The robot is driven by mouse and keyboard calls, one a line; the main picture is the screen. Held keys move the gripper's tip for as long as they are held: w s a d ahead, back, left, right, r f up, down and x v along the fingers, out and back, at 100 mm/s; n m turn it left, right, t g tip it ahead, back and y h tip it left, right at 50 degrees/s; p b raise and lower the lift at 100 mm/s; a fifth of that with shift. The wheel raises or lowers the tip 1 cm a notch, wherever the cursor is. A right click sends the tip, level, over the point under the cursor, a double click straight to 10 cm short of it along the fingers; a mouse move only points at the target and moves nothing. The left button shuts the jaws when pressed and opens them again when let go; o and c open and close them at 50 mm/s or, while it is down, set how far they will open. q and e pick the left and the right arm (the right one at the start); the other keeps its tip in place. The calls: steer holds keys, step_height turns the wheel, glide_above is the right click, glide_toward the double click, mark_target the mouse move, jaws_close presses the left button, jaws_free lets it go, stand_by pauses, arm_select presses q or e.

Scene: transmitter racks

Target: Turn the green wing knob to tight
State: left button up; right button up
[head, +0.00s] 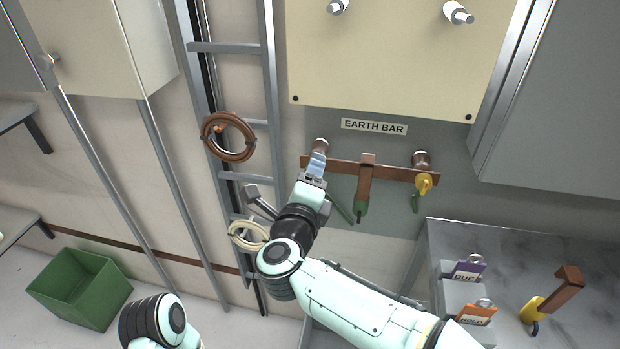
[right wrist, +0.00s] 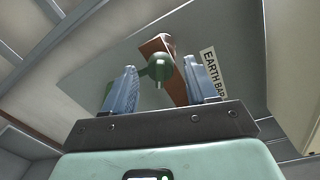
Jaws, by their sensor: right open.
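In the right wrist view a green wing knob (right wrist: 160,70) stands in front of the copper bar (right wrist: 157,45), between the fingers of my right gripper (right wrist: 161,88). The fingers are open, one on each side of it. I see no clear contact. In the head view my right gripper (head: 317,166) is at the left end of the copper bar (head: 338,165) and hides what is behind it. My left gripper is not in view.
A ladder (head: 228,48) with a brown coil (head: 228,155) stands left. A grey bench (head: 510,240) with tags and a yellow-handled copper piece (head: 535,308) is lower right.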

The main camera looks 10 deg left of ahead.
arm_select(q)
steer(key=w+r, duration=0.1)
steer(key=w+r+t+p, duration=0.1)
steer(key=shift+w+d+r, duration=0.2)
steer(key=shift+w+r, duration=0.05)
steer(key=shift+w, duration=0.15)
arm_select(e)
steer(key=s, duration=1.3)
steer(key=shift+s+d+r, duration=0.15)
steer(key=shift+s+r, duration=0.05)
steer(key=shift+r, duration=0.15)
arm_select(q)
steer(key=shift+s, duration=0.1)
